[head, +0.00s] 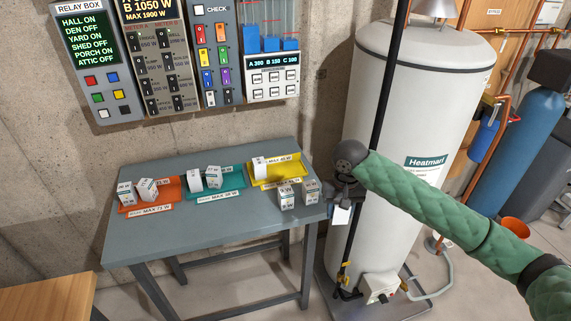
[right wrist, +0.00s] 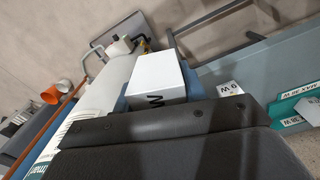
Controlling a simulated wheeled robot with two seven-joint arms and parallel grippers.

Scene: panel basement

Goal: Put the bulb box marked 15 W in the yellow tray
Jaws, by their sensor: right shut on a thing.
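My right gripper (head: 345,196) is beyond the right edge of the table, in front of the water heater. It is shut on a white bulb box (head: 340,215) and holds it in the air. In the right wrist view the held box (right wrist: 157,82) shows a black W; its number is hidden. The yellow tray (head: 292,179) lies at the table's back right, left of the gripper, with one white box (head: 260,168) at its left end. Two more white boxes, a left one (head: 286,196) and a right one (head: 311,191), stand on bare table at the front right. My left gripper is out of view.
The teal tray (head: 231,184) and the orange tray (head: 160,207) each hold white boxes. The grey table (head: 215,237) is clear along its front. The white water heater (head: 400,110) and a black pipe stand close to the right arm. Wall panels hang above the table.

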